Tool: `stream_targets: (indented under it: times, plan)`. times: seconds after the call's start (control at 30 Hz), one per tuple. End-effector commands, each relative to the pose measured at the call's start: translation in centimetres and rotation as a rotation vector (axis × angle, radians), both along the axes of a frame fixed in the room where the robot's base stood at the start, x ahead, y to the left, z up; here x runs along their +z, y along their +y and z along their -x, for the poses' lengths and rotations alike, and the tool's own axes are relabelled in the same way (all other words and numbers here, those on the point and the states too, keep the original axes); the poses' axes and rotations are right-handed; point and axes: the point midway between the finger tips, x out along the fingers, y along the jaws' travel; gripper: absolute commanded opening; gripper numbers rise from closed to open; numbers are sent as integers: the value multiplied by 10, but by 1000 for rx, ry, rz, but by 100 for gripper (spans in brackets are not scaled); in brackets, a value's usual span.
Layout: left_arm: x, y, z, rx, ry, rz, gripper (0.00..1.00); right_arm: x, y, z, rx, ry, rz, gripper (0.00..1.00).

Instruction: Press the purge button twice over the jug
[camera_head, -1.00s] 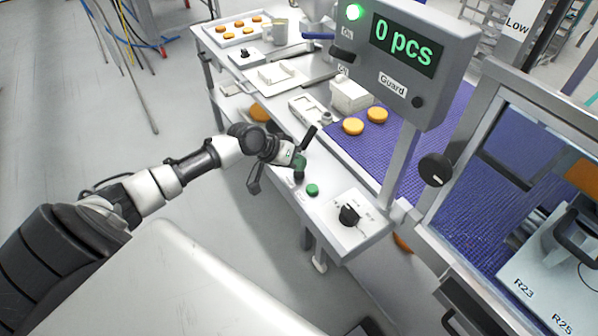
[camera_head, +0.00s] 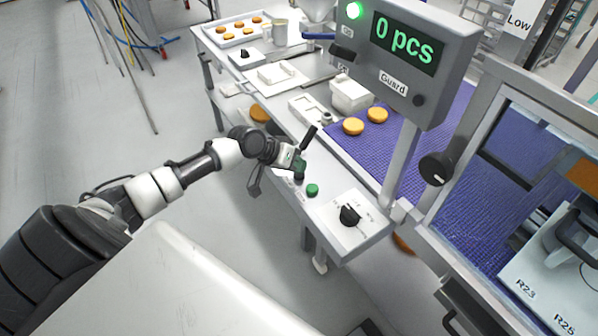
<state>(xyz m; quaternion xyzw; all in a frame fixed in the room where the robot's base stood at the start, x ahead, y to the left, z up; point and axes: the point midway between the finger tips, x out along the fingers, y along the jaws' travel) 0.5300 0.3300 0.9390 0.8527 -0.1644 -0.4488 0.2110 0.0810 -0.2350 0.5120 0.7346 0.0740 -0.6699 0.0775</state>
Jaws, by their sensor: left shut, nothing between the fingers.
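My left gripper (camera_head: 299,172) is shut and empty, low over the front strip of the work table. Its tips are beside a round green button (camera_head: 312,190); I cannot tell whether they touch the panel. The gripper hides part of the strip, and I cannot read which button is the purge button. A grey jug (camera_head: 279,32) stands at the far end of the table, beside a metal funnel (camera_head: 318,10). My right gripper is not in view.
A black knob (camera_head: 349,214) is right of the green button. A post carries a display box (camera_head: 415,55) reading "0 pcs" with a lit green lamp. Orange-brown rounds (camera_head: 353,126) lie on the purple belt (camera_head: 360,152). A tray (camera_head: 236,35) of rounds is at the back.

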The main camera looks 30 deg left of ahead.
Motion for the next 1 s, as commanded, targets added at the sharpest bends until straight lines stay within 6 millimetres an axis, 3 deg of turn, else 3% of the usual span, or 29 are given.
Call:
stream_targets:
  times: [1.0]
  plan:
    - [30, 0, 0, -1, 1, 0, 0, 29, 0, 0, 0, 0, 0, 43]
